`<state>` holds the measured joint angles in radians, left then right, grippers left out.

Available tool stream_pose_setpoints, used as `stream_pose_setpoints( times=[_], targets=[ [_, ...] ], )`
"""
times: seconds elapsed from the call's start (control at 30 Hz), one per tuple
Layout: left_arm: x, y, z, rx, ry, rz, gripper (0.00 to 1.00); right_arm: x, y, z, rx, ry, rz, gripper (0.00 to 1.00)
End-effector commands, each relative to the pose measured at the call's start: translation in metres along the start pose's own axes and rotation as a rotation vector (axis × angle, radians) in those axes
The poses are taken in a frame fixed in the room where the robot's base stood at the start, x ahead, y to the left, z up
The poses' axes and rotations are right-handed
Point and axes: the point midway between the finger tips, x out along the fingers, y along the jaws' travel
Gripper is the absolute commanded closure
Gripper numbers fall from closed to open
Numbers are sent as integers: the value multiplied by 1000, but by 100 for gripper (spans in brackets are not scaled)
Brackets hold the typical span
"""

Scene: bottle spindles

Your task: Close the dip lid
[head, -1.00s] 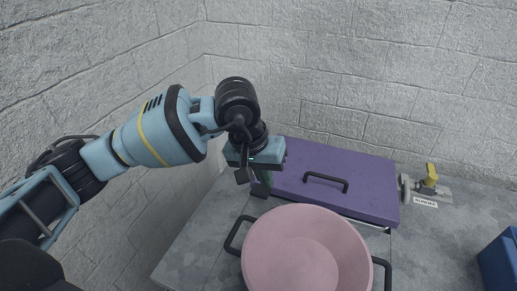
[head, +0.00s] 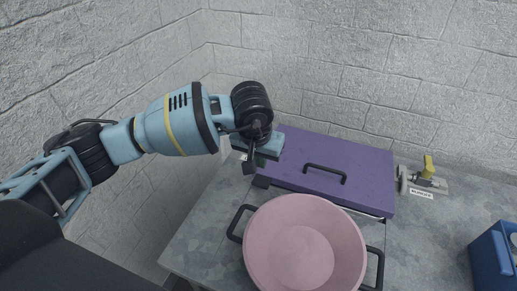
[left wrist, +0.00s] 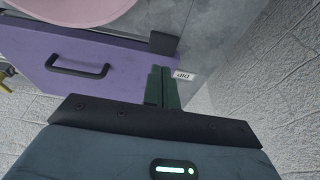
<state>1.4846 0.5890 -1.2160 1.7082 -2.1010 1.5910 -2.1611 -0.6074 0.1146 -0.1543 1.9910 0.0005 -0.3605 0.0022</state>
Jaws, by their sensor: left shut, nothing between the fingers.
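The purple dip lid (head: 335,168) with its black bar handle (head: 325,172) lies across the back of the grey counter, a narrow dark gap showing under its front right edge. It also shows in the left wrist view (left wrist: 110,88), next to a small label reading DIP (left wrist: 184,75). My left gripper (head: 258,160) is at the lid's left end, shut and empty; its green fingers show together in the left wrist view (left wrist: 162,88). In the head view the gripper body mostly hides the fingers. I cannot tell whether they touch the lid. My right gripper is not in view.
A pink basin (head: 305,245) with black side handles stands in front of the lid. A yellow-handled valve fitting (head: 427,172) with a label is to the right. A blue container (head: 492,255) is at the right edge. White brick walls close off the back and left.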

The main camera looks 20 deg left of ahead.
Motion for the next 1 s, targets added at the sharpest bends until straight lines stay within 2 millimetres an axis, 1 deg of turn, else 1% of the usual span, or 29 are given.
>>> stream_pose_setpoints(
  times=[0.03, 0.1, 0.3, 0.4, 0.53, 0.87, 0.93, 1.0],
  targets=[
    [11, 0, 1, -1, -4, 0, 100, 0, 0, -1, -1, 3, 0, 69],
    [23, 0, 1, -1, -3, 0, 100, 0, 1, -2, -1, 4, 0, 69],
    [46, 0, 9, -1, 0, 1, 100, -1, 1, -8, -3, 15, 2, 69],
    [54, 0, 11, 0, 0, 0, 100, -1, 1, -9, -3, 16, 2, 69],
    [58, 0, 13, 1, 1, 1, 100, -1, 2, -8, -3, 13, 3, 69],
    [60, 0, 13, 0, 0, 1, 100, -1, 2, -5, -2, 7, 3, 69],
    [65, 0, 16, 0, -2, 0, 100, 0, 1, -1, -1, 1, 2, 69],
    [75, 0, 21, 0, -5, 0, 100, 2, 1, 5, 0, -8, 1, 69]
  ],
)
